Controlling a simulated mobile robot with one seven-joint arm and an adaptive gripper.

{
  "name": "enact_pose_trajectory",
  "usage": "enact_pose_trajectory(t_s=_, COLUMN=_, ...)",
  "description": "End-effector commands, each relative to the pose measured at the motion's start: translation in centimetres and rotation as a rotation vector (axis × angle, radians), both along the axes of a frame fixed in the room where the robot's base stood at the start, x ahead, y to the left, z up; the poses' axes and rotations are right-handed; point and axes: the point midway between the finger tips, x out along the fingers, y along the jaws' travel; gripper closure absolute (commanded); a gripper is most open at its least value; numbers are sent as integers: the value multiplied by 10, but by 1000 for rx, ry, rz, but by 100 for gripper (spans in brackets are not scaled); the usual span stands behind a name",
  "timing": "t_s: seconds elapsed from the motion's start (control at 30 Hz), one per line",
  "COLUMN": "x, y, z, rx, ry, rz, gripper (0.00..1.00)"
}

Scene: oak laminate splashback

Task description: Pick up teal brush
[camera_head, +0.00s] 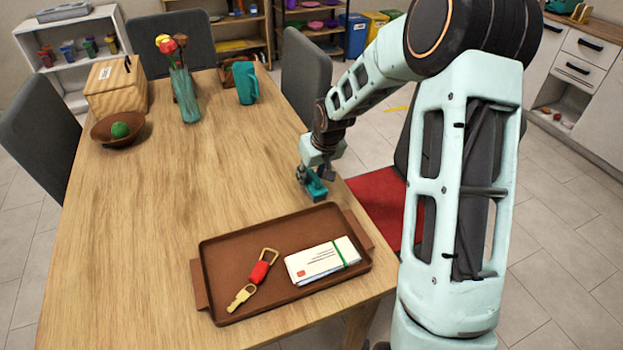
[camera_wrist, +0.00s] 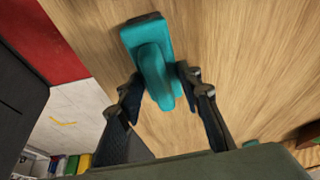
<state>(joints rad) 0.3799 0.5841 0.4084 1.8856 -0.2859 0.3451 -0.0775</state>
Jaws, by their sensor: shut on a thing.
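The teal brush (camera_wrist: 150,50) is between the two fingers of my gripper (camera_wrist: 158,90) in the wrist view. The fingers press on both sides of its raised middle part. In the head view the teal brush (camera_head: 314,185) shows under my gripper (camera_head: 313,178), near the right edge of the wooden table (camera_head: 165,230). I cannot tell whether the brush touches the table or is slightly above it.
A brown tray (camera_head: 222,262) with a red key fob (camera_head: 259,272) and a banded stack of envelopes (camera_head: 322,262) lies in front of my gripper. A teal pitcher (camera_head: 246,83), a flower vase (camera_head: 184,95) and a bowl (camera_head: 101,131) stand farther back. The table's middle is clear.

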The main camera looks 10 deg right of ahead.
Motion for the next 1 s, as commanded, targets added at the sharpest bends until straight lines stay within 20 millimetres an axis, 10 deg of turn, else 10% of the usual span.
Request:
enact_pose_trajectory(t_s=0.37, x=1, y=0, z=36, rx=-3, ry=-4, rz=1, gripper=94)
enact_pose_trajectory(t_s=1.0, x=-114, y=5, z=121, rx=-3, ry=0, rz=-2, gripper=94)
